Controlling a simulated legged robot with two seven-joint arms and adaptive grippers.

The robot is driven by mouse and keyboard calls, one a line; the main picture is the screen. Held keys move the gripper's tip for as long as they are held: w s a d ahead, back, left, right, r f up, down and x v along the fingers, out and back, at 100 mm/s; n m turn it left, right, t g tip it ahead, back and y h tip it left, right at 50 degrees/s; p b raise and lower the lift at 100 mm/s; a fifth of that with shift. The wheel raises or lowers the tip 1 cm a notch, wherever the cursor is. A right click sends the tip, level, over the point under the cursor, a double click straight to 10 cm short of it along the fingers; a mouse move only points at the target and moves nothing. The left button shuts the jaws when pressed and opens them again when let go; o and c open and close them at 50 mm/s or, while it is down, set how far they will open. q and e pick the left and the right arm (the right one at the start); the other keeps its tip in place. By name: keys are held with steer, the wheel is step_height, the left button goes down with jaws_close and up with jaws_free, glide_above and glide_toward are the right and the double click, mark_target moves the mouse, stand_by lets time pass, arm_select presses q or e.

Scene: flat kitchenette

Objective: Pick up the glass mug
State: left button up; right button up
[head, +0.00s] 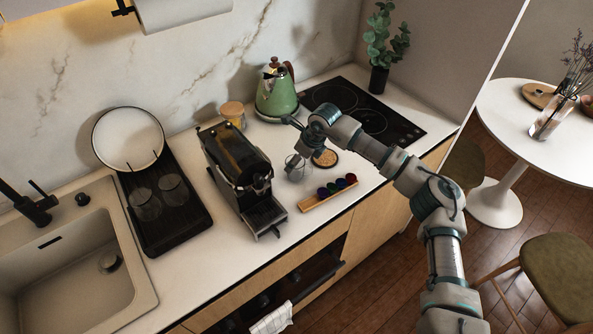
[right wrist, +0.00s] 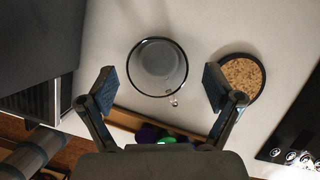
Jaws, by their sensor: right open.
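The clear glass mug (head: 294,169) stands on the white counter to the right of the coffee machine. In the right wrist view the mug (right wrist: 157,67) is seen from above, upright, its round rim slightly beyond the gap between my fingertips. My right gripper (right wrist: 160,85) is open and empty, with one finger to each side of the mug and no visible contact. In the head view my right gripper (head: 296,141) is over the mug and partly hides it. My left gripper is not in view.
A cork coaster (head: 325,157) lies just right of the mug. A wooden holder with coloured capsules (head: 328,194) is in front. The black coffee machine (head: 238,172) stands left, and a green kettle (head: 276,95) behind. Two glasses (head: 147,205) sit on a black rack.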

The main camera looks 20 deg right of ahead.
steer(key=shift+a+r, duration=0.1)
steer(key=shift+a, duration=0.05)
steer(key=c, duration=1.7)
steer(key=shift+r, duration=0.1)
